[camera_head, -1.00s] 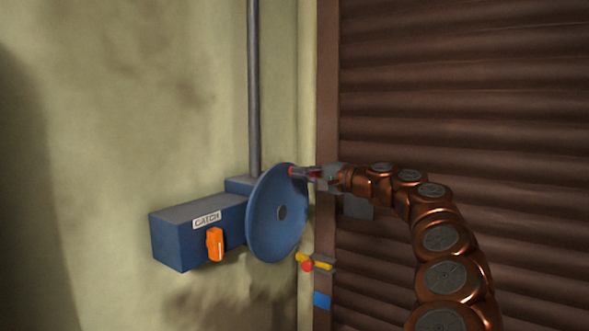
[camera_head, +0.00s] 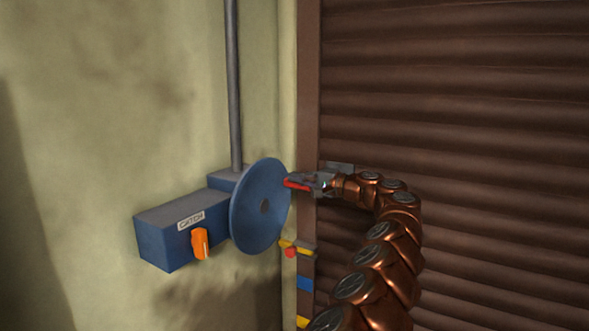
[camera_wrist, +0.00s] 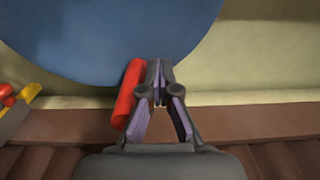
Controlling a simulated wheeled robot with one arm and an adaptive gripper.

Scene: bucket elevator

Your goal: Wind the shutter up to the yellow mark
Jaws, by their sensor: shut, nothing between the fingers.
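The blue hand wheel (camera_head: 250,225) is on the wall left of the brown shutter (camera_head: 450,130). Its red handle (camera_head: 297,183) sticks out near the right rim; it also shows in the wrist view (camera_wrist: 129,93). My gripper (camera_head: 310,179) is at that handle. In the wrist view my gripper's fingertips (camera_wrist: 160,88) are together, with the handle beside the left finger, not between them; I cannot tell whether they touch. A yellow mark (camera_head: 287,243) and a red knob (camera_head: 290,253) sit close together on the shutter's side post. The shutter's bottom edge is not in view.
A blue box (camera_head: 165,238) labelled CATCH, with an upright orange lever (camera_head: 200,244), is left of the wheel. A grey pipe (camera_head: 234,90) runs up the wall. A blue patch (camera_head: 305,283) and another yellow patch (camera_head: 303,322) are lower on the post.

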